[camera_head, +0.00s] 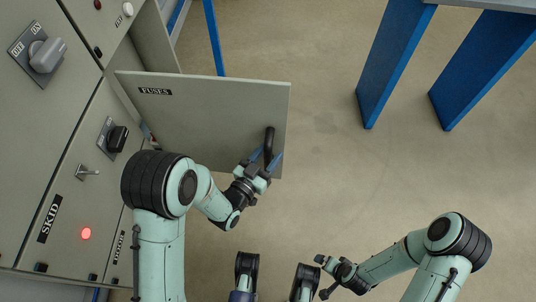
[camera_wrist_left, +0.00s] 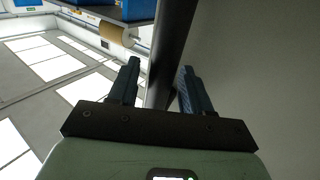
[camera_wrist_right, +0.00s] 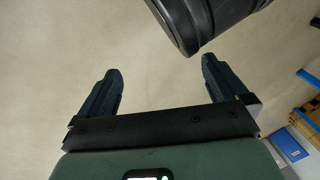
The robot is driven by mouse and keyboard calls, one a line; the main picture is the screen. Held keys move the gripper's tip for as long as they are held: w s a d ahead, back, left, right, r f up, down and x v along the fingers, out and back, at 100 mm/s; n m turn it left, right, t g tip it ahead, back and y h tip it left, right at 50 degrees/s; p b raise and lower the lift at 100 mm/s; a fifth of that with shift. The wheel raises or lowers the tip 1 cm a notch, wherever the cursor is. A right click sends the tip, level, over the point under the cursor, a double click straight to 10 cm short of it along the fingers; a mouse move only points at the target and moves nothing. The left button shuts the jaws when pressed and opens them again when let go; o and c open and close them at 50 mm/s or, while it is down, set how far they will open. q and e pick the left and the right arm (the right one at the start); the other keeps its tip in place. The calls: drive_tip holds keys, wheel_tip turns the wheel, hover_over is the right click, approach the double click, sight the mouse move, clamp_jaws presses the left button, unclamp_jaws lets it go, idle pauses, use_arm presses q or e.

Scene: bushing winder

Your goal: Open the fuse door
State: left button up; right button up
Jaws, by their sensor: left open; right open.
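The fuse door (camera_head: 200,105), a grey panel labelled FUSES, stands swung out from the cabinet, its hinge side at the left. Its black handle (camera_head: 269,140) is near the free right edge. My left gripper (camera_head: 266,158) is at the handle, with its fingers open on either side of the handle's lower part. In the left wrist view a dark bar, seemingly the handle (camera_wrist_left: 172,50), passes between the open fingers; contact cannot be told. My right gripper (camera_head: 322,276) is open and empty, low over the floor area at the right.
The grey cabinet (camera_head: 50,130) fills the left side, with a dark knob (camera_head: 117,138), a toggle switch (camera_head: 86,172) and a red light (camera_head: 86,233). Blue table legs (camera_head: 395,65) stand at the upper right. The floor (camera_head: 330,170) right of the door is clear.

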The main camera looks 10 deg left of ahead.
use_arm(q)
drive_tip(key=p+v, duration=0.7)
drive_tip(key=v, duration=0.6)
drive_tip(key=shift+s, duration=0.25)
use_arm(e)
drive_tip(key=s+a+r+g+y, duration=0.1)
drive_tip(key=s+a+r+g, duration=0.1)
drive_tip(key=s+a+r, duration=0.3)
drive_tip(key=s+r, duration=0.3)
drive_tip(key=shift+s+r+n+g+y, duration=0.2)
drive_tip(key=shift+r+n+g+y, duration=0.1)
drive_tip(key=shift+r+n, duration=0.1)
